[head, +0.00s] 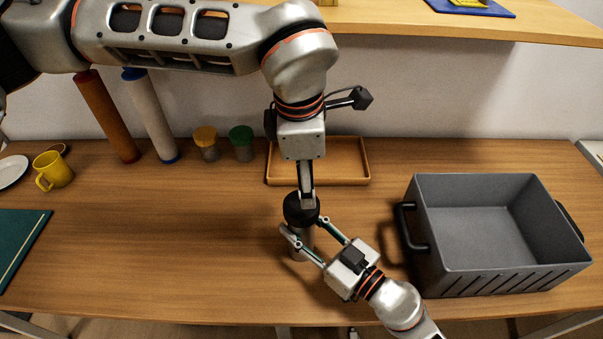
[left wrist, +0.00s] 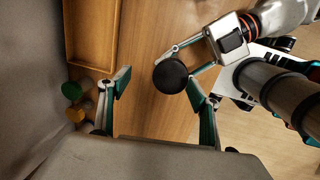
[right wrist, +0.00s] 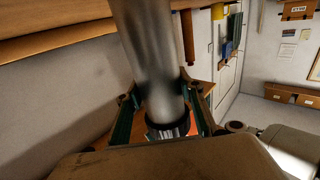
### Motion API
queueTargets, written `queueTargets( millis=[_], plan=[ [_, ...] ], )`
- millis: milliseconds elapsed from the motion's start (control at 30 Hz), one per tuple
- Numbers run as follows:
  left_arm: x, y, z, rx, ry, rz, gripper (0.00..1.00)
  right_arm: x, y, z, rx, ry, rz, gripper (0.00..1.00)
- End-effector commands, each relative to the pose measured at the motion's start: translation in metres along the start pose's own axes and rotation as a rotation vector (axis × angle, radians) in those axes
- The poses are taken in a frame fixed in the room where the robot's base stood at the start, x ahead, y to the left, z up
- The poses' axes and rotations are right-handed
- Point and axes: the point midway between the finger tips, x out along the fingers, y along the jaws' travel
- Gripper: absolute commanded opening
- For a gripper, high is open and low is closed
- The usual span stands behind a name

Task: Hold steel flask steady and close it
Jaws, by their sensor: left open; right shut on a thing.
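The steel flask (head: 302,246) stands upright on the wooden table, with a black lid (head: 300,208) at its top. Whether the lid is fully seated cannot be told. My right gripper (head: 304,237) is shut around the flask body; the steel body also fills the middle of the right wrist view (right wrist: 150,60), between the fingers. My left gripper (head: 307,192) points down just above the lid. In the left wrist view its fingers are spread, with the round lid (left wrist: 170,77) between them, nearer the right finger.
A grey crate (head: 425,270) stands to the right, a shallow wooden tray (head: 358,182) behind the flask. Two jars (head: 242,152), two tall rolls (head: 150,115), a yellow mug (head: 58,170) and a green mat (head: 22,235) are to the left.

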Motion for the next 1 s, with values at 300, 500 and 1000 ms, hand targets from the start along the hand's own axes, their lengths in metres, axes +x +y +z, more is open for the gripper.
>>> queueTargets(
  millis=[300,500,1000],
  plan=[
    [-0.006,-0.006,-0.004,-0.732,0.082,-0.068,0.63,0.0,0.0,0.0,0.0,0.0,0.0,0.0],
    [-0.011,-0.01,-0.007,-1.04,0.134,-0.09,0.63,0.0,0.0,0.0,0.0,0.0,0.0,0.0],
    [-0.012,-0.011,-0.009,-1.159,0.157,-0.095,0.63,0.0,0.0,0.0,0.0,0.0,0.0,0.0]
  ],
)
